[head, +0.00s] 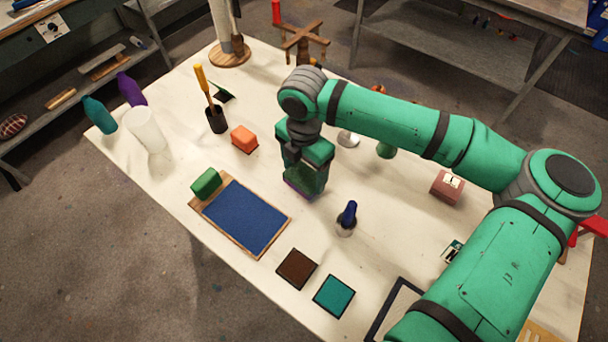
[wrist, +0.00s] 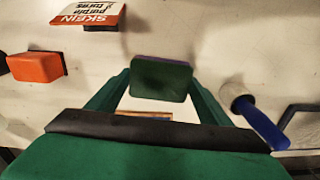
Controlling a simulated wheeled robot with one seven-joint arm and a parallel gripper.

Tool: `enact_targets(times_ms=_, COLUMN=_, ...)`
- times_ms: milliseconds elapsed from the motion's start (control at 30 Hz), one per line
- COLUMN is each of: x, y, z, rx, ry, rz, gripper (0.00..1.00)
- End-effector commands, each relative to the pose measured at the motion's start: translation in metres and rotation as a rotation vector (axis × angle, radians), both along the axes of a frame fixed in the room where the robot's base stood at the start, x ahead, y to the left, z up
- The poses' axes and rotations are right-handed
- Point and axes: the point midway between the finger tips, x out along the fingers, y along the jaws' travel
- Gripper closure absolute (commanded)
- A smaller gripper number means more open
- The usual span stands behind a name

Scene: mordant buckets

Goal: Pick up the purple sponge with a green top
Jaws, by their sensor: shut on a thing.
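The purple sponge with a green top (wrist: 161,78) is between the two fingers of my gripper (wrist: 160,88) in the wrist view. Its dark green face points at the camera, with a thin purple edge behind it. In the head view my gripper (head: 306,180) points down over the middle of the table, shut on the sponge. The sponge's purple lower part (head: 298,191) shows at the fingertips, close to the table top. My green fingers hide most of it there. I cannot tell whether it touches the table.
A blue-handled tool in a small holder (head: 346,217) stands right of my gripper. An orange block (head: 244,138) and a dark cup with a yellow-handled tool (head: 216,120) are to the left. A blue panel (head: 246,217) with a green block (head: 206,183) lies front left.

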Motion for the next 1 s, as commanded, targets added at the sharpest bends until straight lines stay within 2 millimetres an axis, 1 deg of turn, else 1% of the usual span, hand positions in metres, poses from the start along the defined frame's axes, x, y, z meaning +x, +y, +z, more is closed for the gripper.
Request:
enact_targets(times_ms=67, x=0.0, y=0.0, z=0.014, rx=0.001, ry=-0.003, rz=0.001, gripper=0.47)
enact_targets(times_ms=167, x=0.009, y=-0.017, z=0.032, rx=0.001, ry=-0.002, rz=-0.005, gripper=0.47)
enact_targets(times_ms=300, x=0.022, y=-0.039, z=0.064, rx=0.002, ry=-0.003, rz=-0.004, gripper=0.47)
enact_targets(times_ms=367, x=0.027, y=-0.049, z=0.075, rx=0.002, ry=-0.002, rz=-0.005, gripper=0.47)
enact_targets(times_ms=500, x=0.043, y=-0.078, z=0.088, rx=0.002, ry=-0.001, rz=-0.005, gripper=0.47)
enact_targets(times_ms=700, x=0.058, y=-0.107, z=0.102, rx=0.002, ry=0.001, rz=-0.002, gripper=0.47)
enact_targets(times_ms=833, x=0.064, y=-0.117, z=0.108, rx=0.001, ry=0.001, rz=-0.001, gripper=0.47)
enact_targets(times_ms=1000, x=0.066, y=-0.124, z=0.11, rx=0.0, ry=0.0, rz=-0.001, gripper=0.47)
